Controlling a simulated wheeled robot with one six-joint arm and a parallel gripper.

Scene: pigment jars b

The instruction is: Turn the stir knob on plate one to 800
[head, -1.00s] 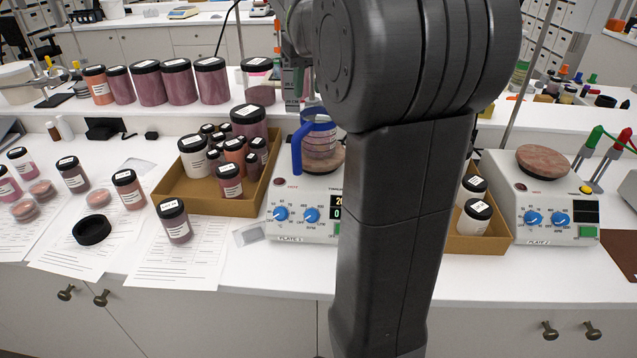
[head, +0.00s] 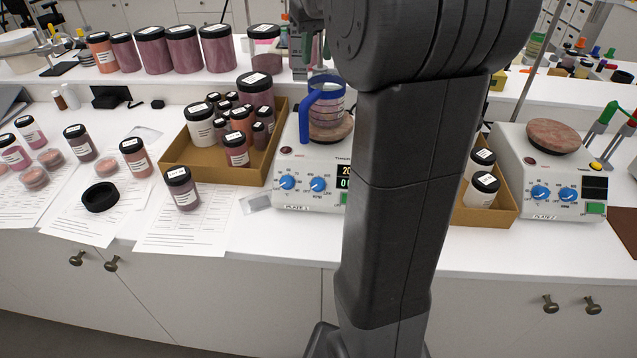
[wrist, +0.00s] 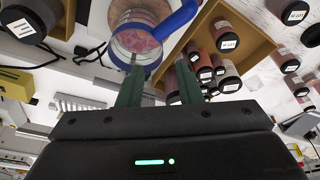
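Plate one (head: 300,205) is a white hotplate stirrer labelled PLATE 1. It has two blue knobs on its front: a left knob (head: 287,182) and a right knob (head: 318,184), each with a printed scale too small to read. Its lit display (head: 344,171) is partly covered by my arm. A clear beaker with a blue handle (head: 307,117) stands on its round top and also shows in the wrist view (wrist: 135,42). In the wrist view my gripper (wrist: 160,68) has its two green fingers apart, with nothing held between them. The beaker lies beyond the fingertips. Neither knob shows in the wrist view.
A cardboard tray of jars (head: 212,172) is left of plate one. Another tray (head: 490,217) and plate two (head: 550,205) are to the right. Loose jars, papers (head: 190,230) and a black ring (head: 100,197) lie left. A strip of counter in front of plate one is clear.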

